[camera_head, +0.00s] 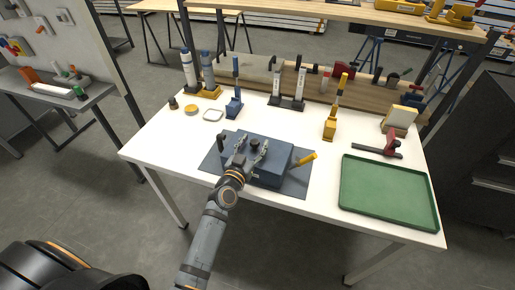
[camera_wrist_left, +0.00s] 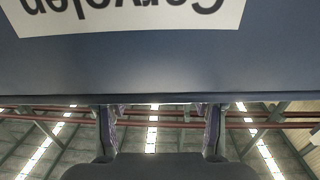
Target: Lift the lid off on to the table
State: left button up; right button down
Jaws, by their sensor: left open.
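A dark blue box (camera_head: 270,172) with a flat lid (camera_head: 276,150) on top sits on a grey mat (camera_head: 298,188) in the middle of the white table (camera_head: 160,150). A yellow handle (camera_head: 304,159) sticks out at the box's right side, and a dark knob (camera_head: 221,143) stands at its left. My left gripper (camera_head: 250,153) is open over the box's top at its near left part. In the left wrist view a blue surface with a white label (camera_wrist_left: 130,15) fills the top. The open fingers (camera_wrist_left: 160,130) reach its edge; contact is unclear.
A green tray (camera_head: 388,160) lies at the right. A red-handled clamp (camera_head: 390,143) lies behind it. Blue (camera_head: 235,100) and yellow (camera_head: 330,125) upright clamps stand behind the box. The table's left front part is clear.

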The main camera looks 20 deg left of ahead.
pick_arm(q)
jog(key=shift+w, duration=0.6)
jog(key=shift+s, duration=0.1)
jog(key=shift+c, duration=0.3)
grip_shut()
